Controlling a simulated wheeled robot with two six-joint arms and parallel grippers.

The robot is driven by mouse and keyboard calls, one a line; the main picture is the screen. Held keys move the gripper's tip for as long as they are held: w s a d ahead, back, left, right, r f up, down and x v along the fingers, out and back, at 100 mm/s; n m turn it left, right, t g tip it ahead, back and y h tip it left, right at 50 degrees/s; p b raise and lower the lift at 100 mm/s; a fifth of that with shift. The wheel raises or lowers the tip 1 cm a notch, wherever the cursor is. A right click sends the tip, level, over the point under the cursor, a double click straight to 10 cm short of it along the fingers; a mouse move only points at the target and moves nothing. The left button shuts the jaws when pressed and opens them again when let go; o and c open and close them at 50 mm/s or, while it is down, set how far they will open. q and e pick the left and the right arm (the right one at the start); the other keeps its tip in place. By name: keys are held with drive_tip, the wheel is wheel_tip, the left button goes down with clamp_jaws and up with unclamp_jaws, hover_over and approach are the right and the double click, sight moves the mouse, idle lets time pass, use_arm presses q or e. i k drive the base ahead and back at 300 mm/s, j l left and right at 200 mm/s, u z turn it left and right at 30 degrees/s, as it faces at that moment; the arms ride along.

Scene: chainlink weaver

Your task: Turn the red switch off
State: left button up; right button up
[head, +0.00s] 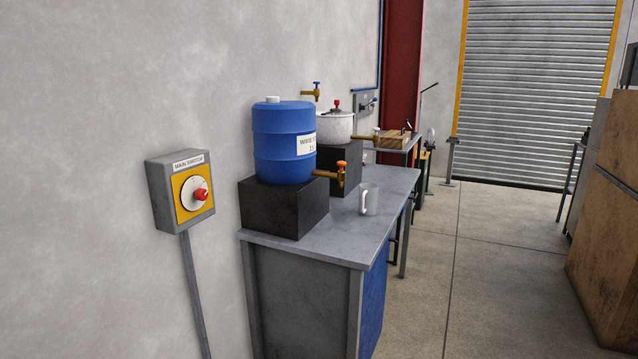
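The red switch (201,195) is a red knob on a pale round dial with a yellow plate. It sits on the front of a grey box (160,199) labelled "MAIN SWITCH", fixed to the wall at the left in the head view. A grey conduit (195,295) runs down from the box. The knob is small, and I cannot tell its on or off position. Neither of my grippers shows in the head view. Nothing covers the switch.
A grey workbench (345,237) stands right of the switch, holding a blue barrel (283,145) with a tap on a black block (285,215), a glass mug (369,200) and a white pot (335,127). Wooden crates (610,230) stand far right. Concrete floor (480,290) between is clear.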

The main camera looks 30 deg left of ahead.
sight(201, 194)
drive_tip(key=i+l+u, duration=0.15)
drive_tip(key=i, duration=0.4)
drive_tip(key=i+l+u, duration=0.2)
drive_tip(key=i, duration=0.35)
drive_tip(key=i+l+u, duration=0.15)
drive_tip(key=i+l, duration=0.2)
drive_tip(key=i, duration=0.2)
